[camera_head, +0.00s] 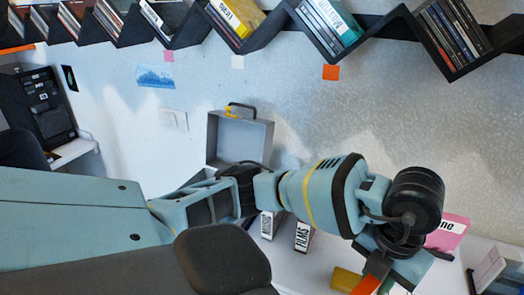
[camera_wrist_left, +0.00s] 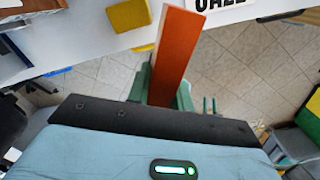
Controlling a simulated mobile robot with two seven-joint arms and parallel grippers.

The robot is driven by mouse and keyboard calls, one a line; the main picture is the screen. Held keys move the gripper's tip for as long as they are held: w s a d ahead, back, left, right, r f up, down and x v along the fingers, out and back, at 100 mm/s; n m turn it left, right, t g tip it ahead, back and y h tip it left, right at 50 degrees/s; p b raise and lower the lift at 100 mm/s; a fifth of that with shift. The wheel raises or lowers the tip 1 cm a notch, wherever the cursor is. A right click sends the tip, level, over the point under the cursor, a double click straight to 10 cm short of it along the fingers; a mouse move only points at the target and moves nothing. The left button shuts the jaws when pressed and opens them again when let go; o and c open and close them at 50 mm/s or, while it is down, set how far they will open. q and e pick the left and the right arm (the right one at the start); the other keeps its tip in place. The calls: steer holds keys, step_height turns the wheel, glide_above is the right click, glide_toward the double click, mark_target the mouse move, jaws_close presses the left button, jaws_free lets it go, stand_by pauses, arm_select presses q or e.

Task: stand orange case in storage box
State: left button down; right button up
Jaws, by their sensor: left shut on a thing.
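The orange case (camera_wrist_left: 174,58) is held on edge between the green fingers of my left gripper (camera_wrist_left: 163,88) in the left wrist view. In the head view my left gripper (camera_head: 384,284) is at the bottom right, with the orange case (camera_head: 367,285) partly showing at the frame's lower edge. A grey box with an open lid (camera_head: 240,138) and a dark handle stands against the wall at centre, apart from the gripper; it looks like the storage box. My arm hides its lower part, so its inside is mostly hidden. My right gripper is not in view.
White cases marked FILMS (camera_head: 303,236) and another (camera_head: 268,224) stand on the white desk below my arm. A yellow block (camera_head: 346,279) and a pink case (camera_head: 448,232) are near the gripper. Zigzag shelves (camera_head: 330,50) with discs line the wall above. Tiled floor shows below the desk edge.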

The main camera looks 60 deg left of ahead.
arm_select(q)
steer(key=a+n, duration=0.2)
steer(key=n, duration=0.9)
steer(key=a+r+n, duration=0.1)
steer(key=n, duration=1.1)
steer(key=a+n, duration=0.2)
steer(key=n, duration=1)
steer(key=shift+s+a+r, duration=0.25)
steer(key=shift+a+r, duration=0.05)
